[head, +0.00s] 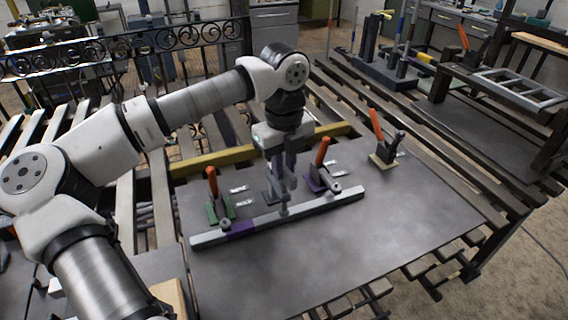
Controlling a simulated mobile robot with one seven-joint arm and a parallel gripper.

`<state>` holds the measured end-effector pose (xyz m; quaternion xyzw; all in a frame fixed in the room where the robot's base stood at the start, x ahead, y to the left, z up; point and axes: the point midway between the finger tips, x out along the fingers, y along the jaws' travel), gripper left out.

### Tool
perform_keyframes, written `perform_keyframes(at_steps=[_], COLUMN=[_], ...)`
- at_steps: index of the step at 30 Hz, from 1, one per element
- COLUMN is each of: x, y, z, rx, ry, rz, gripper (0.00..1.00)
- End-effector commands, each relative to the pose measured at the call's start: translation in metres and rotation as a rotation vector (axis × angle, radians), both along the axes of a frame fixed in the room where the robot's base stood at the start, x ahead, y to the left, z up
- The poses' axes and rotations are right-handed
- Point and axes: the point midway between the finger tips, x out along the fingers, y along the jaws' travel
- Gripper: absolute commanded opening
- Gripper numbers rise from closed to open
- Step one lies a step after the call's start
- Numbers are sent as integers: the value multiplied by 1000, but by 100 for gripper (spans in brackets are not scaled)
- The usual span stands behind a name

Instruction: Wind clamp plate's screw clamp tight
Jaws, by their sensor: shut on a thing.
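My gripper (283,188) points down over the middle of the metal table and is shut on the upper part of a grey screw clamp (284,209). The fingers hide most of the clamp's top. The foot of this clamp meets a long grey bar (312,204) with a purple section left of the clamp. A dark plate (268,197) shows partly behind the fingers. I cannot tell how tightly the screw is wound.
A green-based clamp with an orange handle (212,182) stands left of my gripper. A purple-based one with an orange handle (322,153) stands close on the right. A tan-based clamp (383,157) stands farther right. The tabletop (330,255) in front of the bar is clear.

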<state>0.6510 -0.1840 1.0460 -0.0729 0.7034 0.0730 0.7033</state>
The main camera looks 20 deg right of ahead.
Motion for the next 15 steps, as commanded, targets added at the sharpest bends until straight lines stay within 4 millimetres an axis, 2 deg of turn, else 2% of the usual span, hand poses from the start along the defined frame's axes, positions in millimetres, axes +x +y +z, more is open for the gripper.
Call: perform_keyframes(at_steps=[8,15], x=[0,0], y=[0,0], z=[-1,-3], rx=[0,-1], ry=[-1,-2], rz=[-66,-232], gripper=[0,0])
